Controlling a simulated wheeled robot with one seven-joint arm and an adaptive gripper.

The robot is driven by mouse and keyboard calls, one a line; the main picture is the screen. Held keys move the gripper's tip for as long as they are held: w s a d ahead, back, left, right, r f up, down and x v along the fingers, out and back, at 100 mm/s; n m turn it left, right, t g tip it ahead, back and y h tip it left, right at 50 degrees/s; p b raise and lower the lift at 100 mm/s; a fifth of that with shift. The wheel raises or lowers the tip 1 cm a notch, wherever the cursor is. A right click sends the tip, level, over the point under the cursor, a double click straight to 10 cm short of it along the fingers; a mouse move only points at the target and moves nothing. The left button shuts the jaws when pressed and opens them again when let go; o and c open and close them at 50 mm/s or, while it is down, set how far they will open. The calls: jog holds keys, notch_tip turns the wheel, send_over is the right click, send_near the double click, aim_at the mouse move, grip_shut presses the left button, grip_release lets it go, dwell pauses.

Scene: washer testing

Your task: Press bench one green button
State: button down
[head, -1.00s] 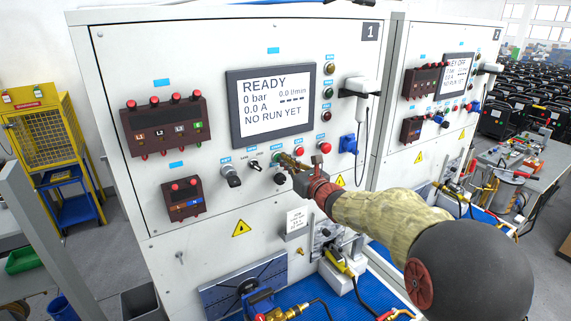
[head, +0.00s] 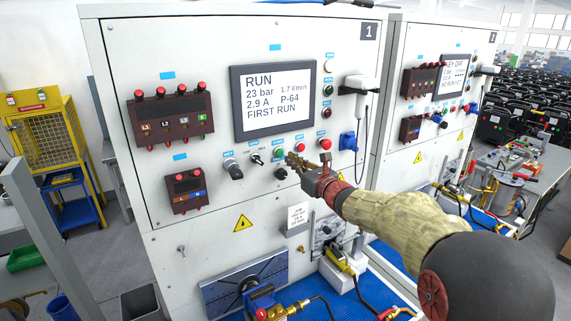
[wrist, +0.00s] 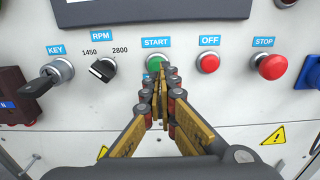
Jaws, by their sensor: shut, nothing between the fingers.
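Bench one, marked 1, has a white panel (head: 125,75) with a screen (head: 273,99) reading RUN, 23 bar, 2.9 A, FIRST RUN. The green START button (wrist: 153,63) is in the wrist view, its lower part hidden behind my fingertips. My gripper (wrist: 163,80) is shut and empty, its tips at or just in front of that button; I cannot tell if they touch. In the head view my gripper (head: 294,162) is at the button row, slightly right of the green button (head: 279,154).
Right of START are the red OFF button (wrist: 208,62) and red STOP button (wrist: 270,66). Left are the RPM knob (wrist: 103,69) and KEY switch (wrist: 50,76). A blue socket (head: 348,141) and a second bench (head: 440,32) stand further right.

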jog(key=b+v, duration=0.2)
jog(key=v, duration=0.7)
jog(key=shift+d, duration=0.2)
dwell(0.5)
